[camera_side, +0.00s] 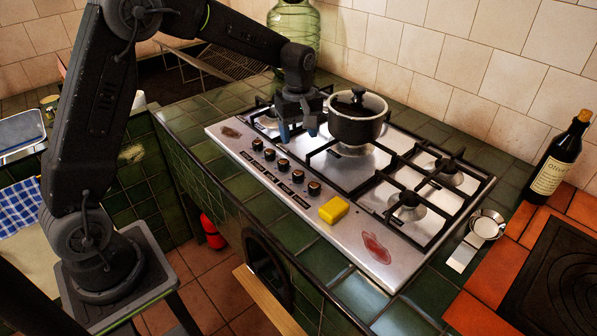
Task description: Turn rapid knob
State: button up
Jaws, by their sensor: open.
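A row of several dark knobs with copper-coloured rims (283,164) runs along the left front of the steel hob (352,218). Small dark labels sit beside the knobs, too small to read, so I cannot tell which one is the rapid knob. My gripper (298,131) points down with blue fingertips apart and nothing seen between them. It is above the hob's back left part, behind the knob row and left of the pot. It appears apart from the knobs.
A dark lidded pot (356,128) stands close right of my gripper on the black grates (408,178). A yellow sponge (334,210) lies right of the knobs, near a red stain (376,248). A green glass jar (294,30) stands behind. A bottle (560,160) stands far right.

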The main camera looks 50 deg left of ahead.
aim_at(298, 172)
notch_tip(298, 172, down, 12)
jog(key=shift+f, duration=0.25)
dwell(0.3)
jog(key=c, duration=0.9)
